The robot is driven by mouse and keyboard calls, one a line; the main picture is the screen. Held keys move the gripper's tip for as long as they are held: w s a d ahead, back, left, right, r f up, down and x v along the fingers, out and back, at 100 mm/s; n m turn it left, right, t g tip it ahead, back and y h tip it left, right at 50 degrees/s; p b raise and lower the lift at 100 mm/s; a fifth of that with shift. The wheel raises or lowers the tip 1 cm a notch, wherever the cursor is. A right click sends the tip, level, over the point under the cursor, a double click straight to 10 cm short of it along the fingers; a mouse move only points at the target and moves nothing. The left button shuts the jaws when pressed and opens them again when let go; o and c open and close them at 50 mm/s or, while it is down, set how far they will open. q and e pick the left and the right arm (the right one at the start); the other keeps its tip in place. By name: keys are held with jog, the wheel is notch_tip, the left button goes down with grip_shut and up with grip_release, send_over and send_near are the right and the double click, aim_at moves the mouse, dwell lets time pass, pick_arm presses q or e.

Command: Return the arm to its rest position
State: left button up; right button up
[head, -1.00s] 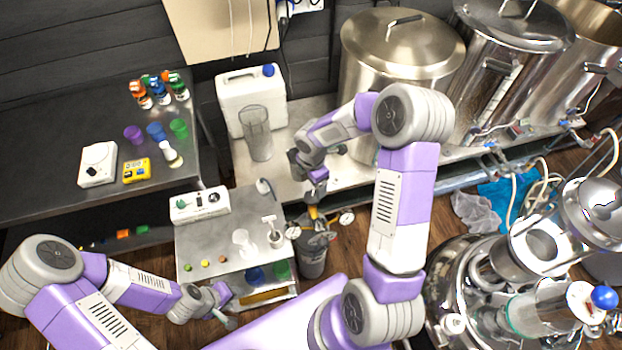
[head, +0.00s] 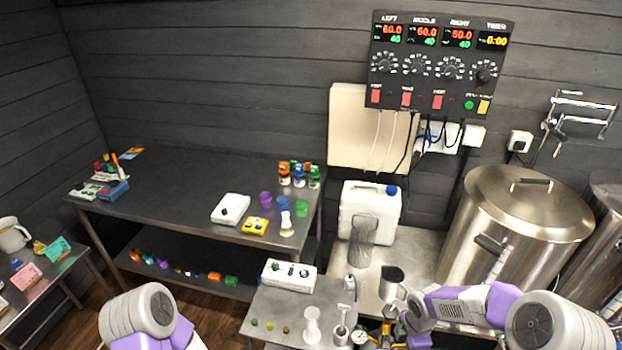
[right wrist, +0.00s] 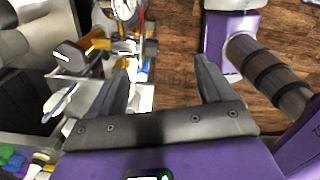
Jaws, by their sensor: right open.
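My right arm (head: 460,305) is purple and white and enters the head view at the lower right, bent, with its forearm reaching left. My right gripper (right wrist: 162,72) is open in the right wrist view, with its two dark fingers wide apart. Nothing is held between them; wooden floor shows in the gap. My left arm (head: 150,315) shows only as a purple and grey joint at the lower left of the head view. My left gripper is outside the head view.
A small metal cart (head: 285,310) with a white device (head: 289,274) stands just left of my right forearm. A steel pot (head: 525,225) is close at the right. A gauge (right wrist: 124,8) is near the left finger.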

pick_arm(q)
notch_tip(320, 180, down, 7)
jog(key=b, duration=0.6)
jog(key=shift+w+b, duration=0.25)
jog(key=shift+b, duration=0.05)
pick_arm(e)
jog(key=s+a+f+m+y, duration=0.2)
jog(key=s+a+f+m, duration=0.5)
jog(key=f+m, duration=0.3)
jog(key=s+a+f+m+y, duration=0.2)
jog(key=s+a+f+m, duration=0.6)
jog(key=f+m, duration=0.2)
jog(key=shift+a+m+t, duration=0.3)
jog(key=shift+a+m, duration=0.05)
jog(key=shift+m, duration=0.45)
